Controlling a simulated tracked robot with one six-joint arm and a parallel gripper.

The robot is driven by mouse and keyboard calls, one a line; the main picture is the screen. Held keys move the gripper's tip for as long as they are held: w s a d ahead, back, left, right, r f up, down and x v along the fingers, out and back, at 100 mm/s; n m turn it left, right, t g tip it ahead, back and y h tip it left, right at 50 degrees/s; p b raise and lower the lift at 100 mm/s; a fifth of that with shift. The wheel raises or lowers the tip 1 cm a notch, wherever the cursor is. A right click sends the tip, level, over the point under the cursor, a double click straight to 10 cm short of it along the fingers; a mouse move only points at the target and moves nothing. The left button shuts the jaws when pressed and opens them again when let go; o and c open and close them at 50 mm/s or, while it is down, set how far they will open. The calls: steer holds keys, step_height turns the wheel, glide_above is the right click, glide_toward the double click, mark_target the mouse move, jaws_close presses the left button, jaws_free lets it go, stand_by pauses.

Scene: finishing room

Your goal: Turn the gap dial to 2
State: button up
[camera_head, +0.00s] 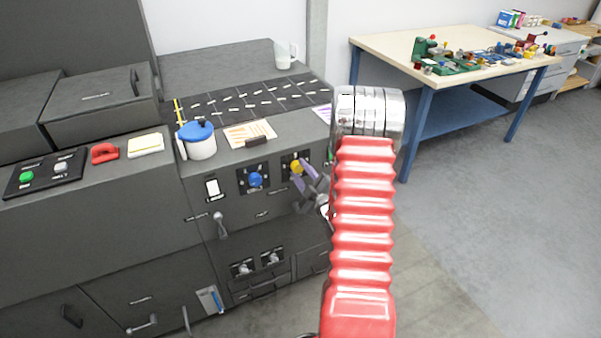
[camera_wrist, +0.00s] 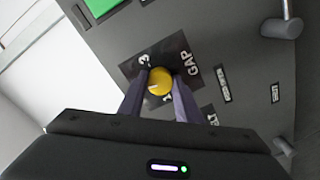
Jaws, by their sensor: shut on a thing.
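The gap dial (camera_wrist: 160,81) is a yellow knob on a black plate marked GAP, with a 3 legible beside it in the wrist view. Its white pointer mark shows on the knob, but I cannot tell exactly which number it points to. In the head view the yellow dial (camera_head: 297,166) sits on the upper front panel of the dark machine. My gripper (camera_wrist: 159,92) has its two purple-grey fingers on either side of the knob, closed on it. In the head view my gripper (camera_head: 303,175) reaches the dial from the right, partly hidden by my red arm.
A blue dial (camera_head: 256,180) is just left of the gap dial. A lever (camera_head: 219,224) and lower knobs (camera_head: 243,268) are below. A blue-lidded pot (camera_head: 199,141) and a dark-clipped card (camera_head: 250,132) lie above. A workbench (camera_head: 393,61) stands right; the floor there is clear.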

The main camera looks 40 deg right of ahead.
steer(key=shift+a+n, duration=0.15)
steer(key=shift+n, duration=0.75)
steer(key=o, duration=1.1)
steer(key=shift+s, duration=0.1)
steer(key=v, duration=1.3)
steer(key=shift+s, duration=0.25)
steer(key=shift+f, duration=0.1)
